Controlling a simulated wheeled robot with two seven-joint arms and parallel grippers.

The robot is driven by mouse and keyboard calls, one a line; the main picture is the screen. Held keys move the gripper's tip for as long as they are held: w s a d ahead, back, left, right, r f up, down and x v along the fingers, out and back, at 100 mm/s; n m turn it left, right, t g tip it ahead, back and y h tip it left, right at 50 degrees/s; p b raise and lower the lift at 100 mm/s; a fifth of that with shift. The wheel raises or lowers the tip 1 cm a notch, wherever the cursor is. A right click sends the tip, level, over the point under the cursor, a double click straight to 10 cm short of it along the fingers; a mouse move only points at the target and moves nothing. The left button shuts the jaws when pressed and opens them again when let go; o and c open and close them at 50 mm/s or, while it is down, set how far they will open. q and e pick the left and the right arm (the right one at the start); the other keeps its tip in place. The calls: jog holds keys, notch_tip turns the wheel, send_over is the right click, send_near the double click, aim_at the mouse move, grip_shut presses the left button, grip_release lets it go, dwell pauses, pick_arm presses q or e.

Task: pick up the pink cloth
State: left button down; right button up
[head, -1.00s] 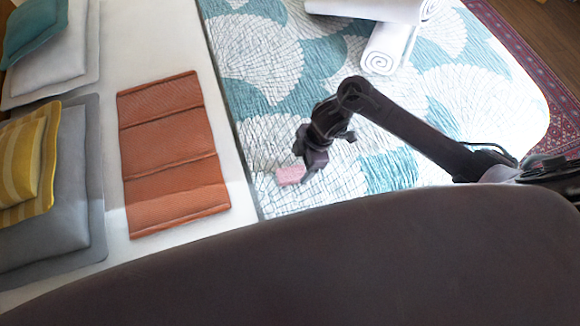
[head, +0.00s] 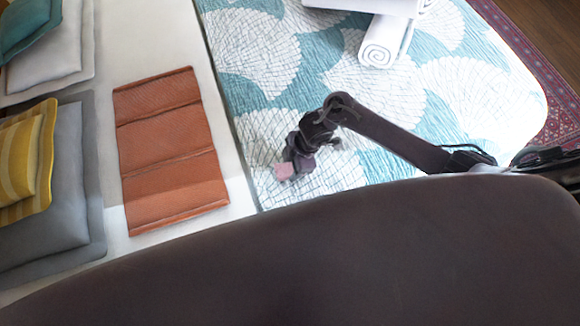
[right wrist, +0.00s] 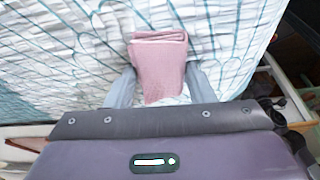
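The pink cloth (head: 284,171) is a small folded piece at the near left part of the patterned bedspread. In the right wrist view the cloth (right wrist: 160,68) lies between the two fingers of my right gripper (right wrist: 160,80), with both fingertips against its sides. In the head view my right gripper (head: 296,163) covers the cloth's right part and looks shut on it. Whether the cloth is clear of the bedspread is hard to tell. My left gripper is not in view.
An orange folded throw (head: 172,150) lies left of the cloth on the white sheet. Grey (head: 52,185) and yellow (head: 20,165) pillows are at the far left. Rolled white towels (head: 385,40) lie at the back. The bedspread (head: 265,60) between is bare.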

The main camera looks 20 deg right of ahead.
jog(key=shift+c, duration=0.9)
jog(key=shift+r, duration=0.65)
notch_tip(320, 180, up, 19)
jog(key=p, duration=0.5)
jog(key=shift+f, duration=0.15)
